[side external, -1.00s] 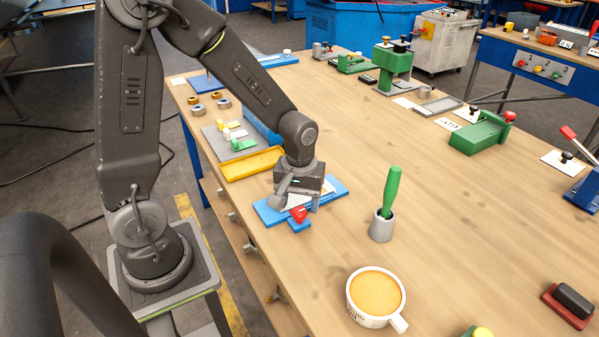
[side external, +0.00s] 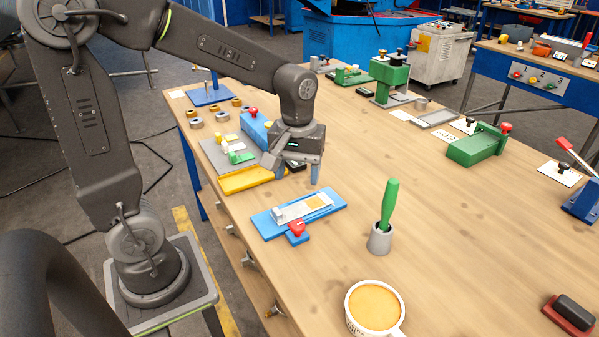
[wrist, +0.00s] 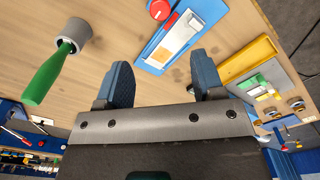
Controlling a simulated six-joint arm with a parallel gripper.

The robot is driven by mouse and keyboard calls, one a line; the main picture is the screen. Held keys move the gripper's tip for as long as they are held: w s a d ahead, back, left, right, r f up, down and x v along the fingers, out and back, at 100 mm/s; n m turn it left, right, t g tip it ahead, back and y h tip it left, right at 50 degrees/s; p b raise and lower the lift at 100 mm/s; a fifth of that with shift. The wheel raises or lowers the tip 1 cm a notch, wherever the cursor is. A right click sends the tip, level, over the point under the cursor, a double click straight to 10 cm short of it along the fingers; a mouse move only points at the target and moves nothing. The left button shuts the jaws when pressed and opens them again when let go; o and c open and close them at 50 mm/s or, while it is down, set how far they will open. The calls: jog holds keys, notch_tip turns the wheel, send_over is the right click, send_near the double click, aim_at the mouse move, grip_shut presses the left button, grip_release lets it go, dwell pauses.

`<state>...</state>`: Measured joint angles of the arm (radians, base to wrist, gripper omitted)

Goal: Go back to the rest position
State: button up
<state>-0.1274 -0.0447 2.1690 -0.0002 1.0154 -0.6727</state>
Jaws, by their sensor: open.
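My gripper (side external: 297,176) is open and empty, above the bench just behind the blue fixture plate. In the wrist view my gripper (wrist: 162,84) shows its two blue-grey fingers well apart with nothing between them. The blue fixture plate (side external: 332,201) lies on the bench with a pale card bearing an orange patch (side external: 318,202) on it. A red knob (side external: 296,228) on a small blue block is at its front edge. In the wrist view the plate (wrist: 152,64) lies beyond the fingers, apart from them.
A yellow tray (side external: 245,180), a grey board with small parts and a blue box (side external: 256,128) are left of my gripper. A green-handled tool (side external: 390,200) stands in a grey cup (side external: 379,238). A mug (side external: 374,307) is at the front. The bench's middle right is clear.

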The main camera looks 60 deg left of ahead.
jog(key=s+d+r+m+t, duration=0.4)
jog(key=s+r+m+t, duration=0.1)
jog(key=s+m, duration=0.4)
jog(key=shift+s+r+t, duration=0.3)
jog(key=shift+s+r, duration=0.3)
jog(key=shift+r, duration=0.25)
